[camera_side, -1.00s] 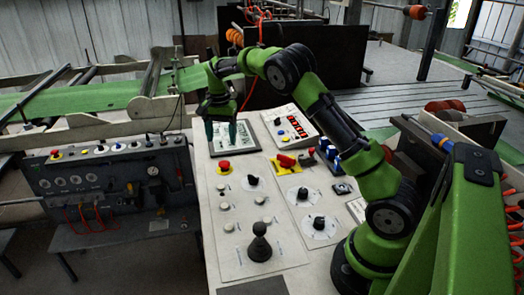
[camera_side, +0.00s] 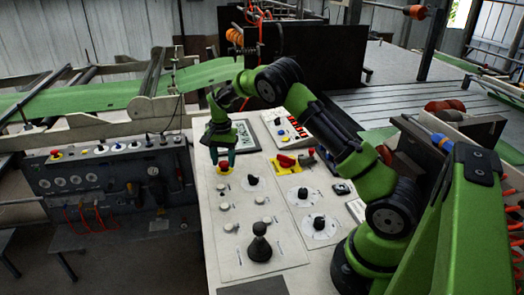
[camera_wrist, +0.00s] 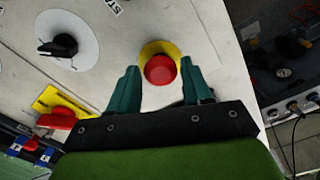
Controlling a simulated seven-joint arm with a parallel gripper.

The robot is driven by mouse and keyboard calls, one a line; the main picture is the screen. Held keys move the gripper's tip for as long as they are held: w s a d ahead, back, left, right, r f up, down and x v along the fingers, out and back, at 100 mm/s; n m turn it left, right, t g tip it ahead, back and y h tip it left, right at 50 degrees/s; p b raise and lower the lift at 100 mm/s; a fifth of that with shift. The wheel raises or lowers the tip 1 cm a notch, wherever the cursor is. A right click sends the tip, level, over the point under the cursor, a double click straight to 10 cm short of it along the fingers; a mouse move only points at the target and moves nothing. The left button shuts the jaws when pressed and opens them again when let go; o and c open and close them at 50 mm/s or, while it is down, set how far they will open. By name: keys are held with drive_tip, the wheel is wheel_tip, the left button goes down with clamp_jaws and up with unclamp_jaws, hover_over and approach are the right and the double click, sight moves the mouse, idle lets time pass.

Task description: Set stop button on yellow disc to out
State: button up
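The stop button is a red mushroom cap (camera_wrist: 160,69) on a yellow disc (camera_wrist: 158,48), near the left edge of the panel. In the side view the red cap (camera_side: 224,167) shows just below my fingertips. My gripper (camera_side: 223,159) is open and points down over the button. In the wrist view my gripper (camera_wrist: 159,68) has one green finger to each side of the red cap, with gaps between. I cannot tell whether the fingertips reach down level with the cap. The cap's stem is hidden, and whether the button is in or out cannot be told.
A red handle on a yellow plate (camera_side: 287,162) sits right of the button, also in the wrist view (camera_wrist: 58,112). Black knobs (camera_side: 253,181), white buttons and a black joystick (camera_side: 260,247) stand nearer the front. A framed display (camera_side: 243,136) lies behind.

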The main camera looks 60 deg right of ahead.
sight(224, 163)
clamp_jaws()
drive_tip(key=shift+r, duration=0.6)
drive_tip(key=shift+o, duration=2)
unclamp_jaws()
wheel_tip(224, 163, up, 17)
drive_tip(key=shift+f, duration=0.1)
